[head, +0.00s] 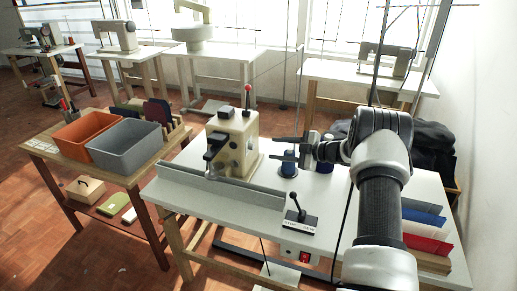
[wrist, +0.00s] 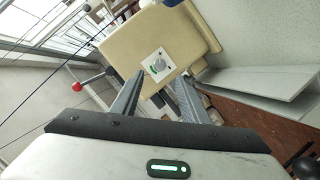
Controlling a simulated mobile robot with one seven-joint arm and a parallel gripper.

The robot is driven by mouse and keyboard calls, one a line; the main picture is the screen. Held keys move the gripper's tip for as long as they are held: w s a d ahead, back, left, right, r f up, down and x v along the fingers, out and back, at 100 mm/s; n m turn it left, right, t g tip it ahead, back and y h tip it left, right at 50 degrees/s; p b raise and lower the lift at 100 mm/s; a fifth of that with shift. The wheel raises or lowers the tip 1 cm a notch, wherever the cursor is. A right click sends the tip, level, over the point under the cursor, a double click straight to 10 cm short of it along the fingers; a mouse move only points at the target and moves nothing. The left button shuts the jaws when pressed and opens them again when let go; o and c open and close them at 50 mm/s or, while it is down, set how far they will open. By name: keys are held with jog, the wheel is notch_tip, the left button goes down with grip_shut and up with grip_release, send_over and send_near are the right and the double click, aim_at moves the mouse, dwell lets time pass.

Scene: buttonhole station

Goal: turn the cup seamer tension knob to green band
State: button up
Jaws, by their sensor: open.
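The cup seamer (head: 240,135) is a cream machine on the white table, left of my gripper (head: 274,148) in the head view. In the wrist view its cream housing (wrist: 188,28) carries a white square plate with a small pale tension knob (wrist: 157,65). A little green shows at the knob's lower left; where its pointer stands is too small to tell. My gripper (wrist: 160,79) is open and empty, its two fingers pointing at the plate with the knob between their tips in the picture. Contact is not visible. The knob is not visible in the head view.
Dark blue thread cones (head: 288,167) stand on the table under and behind my gripper. A red-balled lever (head: 248,88) rises by the machine. A black-knobbed lever (head: 297,205) stands nearer the front. A long pale rail (head: 215,185) runs before the machine. Folded cloths (head: 424,228) lie right.

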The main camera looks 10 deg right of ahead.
aim_at(251, 146)
jog(key=x, duration=0.9)
grip_shut()
jog(key=shift+b, duration=0.3)
jog(key=shift+f+b, duration=0.15)
jog(key=shift+b, duration=0.2)
